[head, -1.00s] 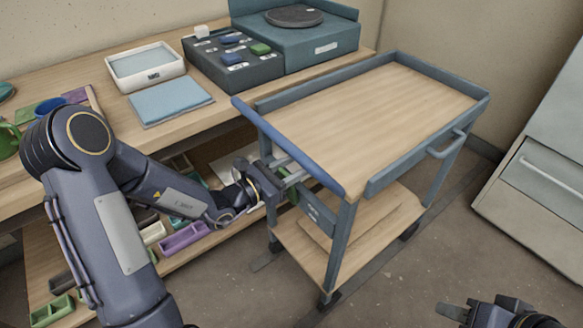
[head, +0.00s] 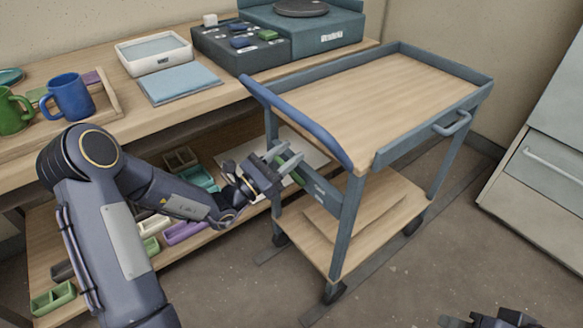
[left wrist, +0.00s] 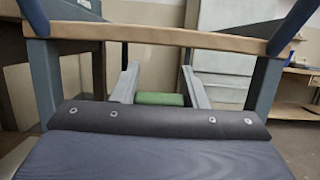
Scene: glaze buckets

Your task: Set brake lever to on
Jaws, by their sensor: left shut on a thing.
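The cart (head: 410,85) stands beside the workbench, with a blue push handle (head: 300,122) along its near left end. The brake lever has a green grip (head: 291,178), below the push handle on the cart's end. My left gripper (head: 287,160) is at the cart's end under the handle, shut on the brake lever. In the left wrist view the green grip (left wrist: 160,99) lies crosswise between the two grey fingers. The lever's mount is mostly hidden behind the gripper. My right gripper (head: 500,319) shows only partly at the bottom right edge; its fingers are not clear.
The workbench (head: 130,115) at the left carries mugs, a white tray, a blue cloth and a dark box. Its lower shelf holds several small coloured bins. A pale cabinet (head: 545,130) stands at the right. The floor right of the cart is clear.

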